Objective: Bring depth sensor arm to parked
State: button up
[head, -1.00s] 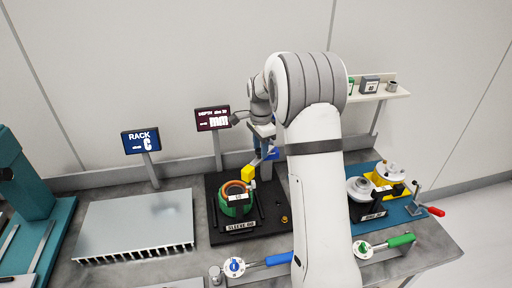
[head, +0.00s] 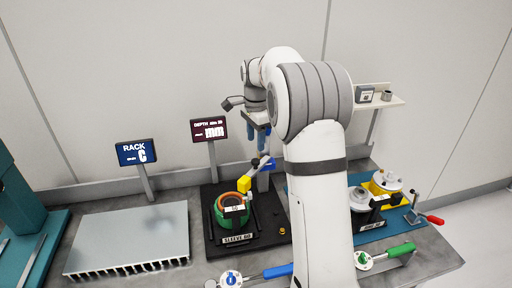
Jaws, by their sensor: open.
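My gripper (head: 260,138) has blue fingers pointing down and is open. It is above and behind the sensor arm, apart from it and holding nothing visible. My own arm hides part of the area right of the post.
A dark depth display (head: 208,130) and a blue rack display (head: 136,152) stand behind. A silver finned plate (head: 130,238) lies left. Blue-handled (head: 278,271) and green-handled (head: 400,250) tools lie in front. A blue mat with metal parts is right, below a wall shelf (head: 382,101).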

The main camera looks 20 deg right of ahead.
aim_at(255, 170)
jog(key=shift+r, duration=0.1)
jog(key=shift+w+a+n, duration=0.15)
jog(key=shift+n, duration=0.25)
jog(key=c, duration=0.3)
jog(key=shift+w+a+n, duration=0.25)
jog(key=shift+w+n, duration=0.05)
jog(key=shift+n, duration=0.5)
jog(key=shift+c, duration=0.9)
jog(key=w+a+n, duration=0.1)
jog(key=n, duration=0.2)
jog(key=a+n, duration=0.1)
jog(key=n, duration=0.2)
jog(key=w+a+n+g, duration=0.1)
jog(key=n, duration=0.2)
jog(key=shift+w+a+h+b, duration=0.15)
jog(key=shift+w+h+b, duration=0.15)
jog(key=shift+w+h, duration=0.1)
grip_shut()
jog(key=w+a+n+g+h, duration=0.15)
jog(key=a+n, duration=0.25)
jog(key=n, duration=0.8)
jog(key=s+d+p+x, duration=0.1)
jog(key=s+p+x, duration=0.1)
jog(key=x, duration=0.9)
jog(key=shift+d+r, duration=0.15)
jog(key=shift+d, duration=0.25)
